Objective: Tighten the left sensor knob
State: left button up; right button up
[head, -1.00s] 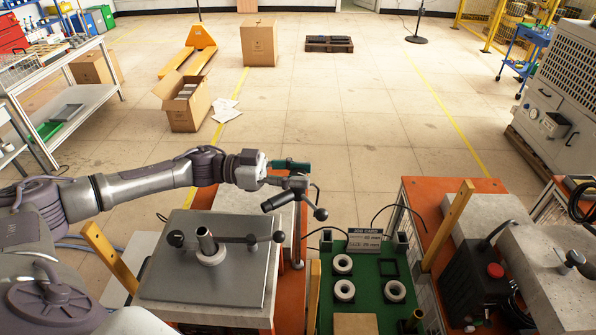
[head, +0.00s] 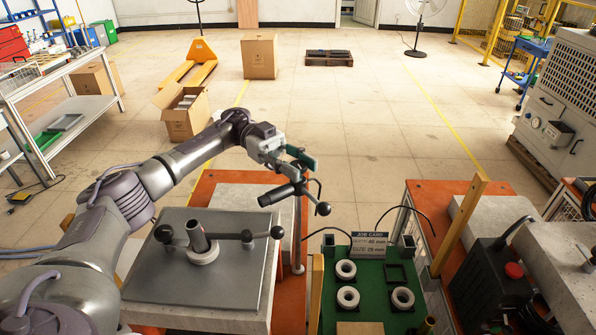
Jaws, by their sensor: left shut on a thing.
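My left gripper (head: 296,168) is above the far right corner of the left bench, beside the top of an upright sensor stand (head: 299,235). Its fingers are shut at the stand's dark head, which carries a black cylinder (head: 269,198) and a ball-ended lever (head: 322,208). The fingers hide the held part, so I cannot tell exactly which piece it is; it is likely the sensor knob. Nearer, a grey plate (head: 160,275) bears an upright post (head: 197,237) in a pale ring (head: 203,254), with a black-knobbed rod (head: 226,235) beside it. My right gripper is out of view.
A green tray (head: 374,301) with several pale rings and a job card (head: 370,243) lies to the right.

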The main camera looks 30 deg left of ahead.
aim_at(298, 164)
pick_arm(q)
jog(key=shift+r+g, duration=0.1)
jog(key=shift+g, duration=0.2)
jog(key=o, duration=1.1)
notch_tip(298, 164, up, 10)
jog(key=shift+f, duration=0.1)
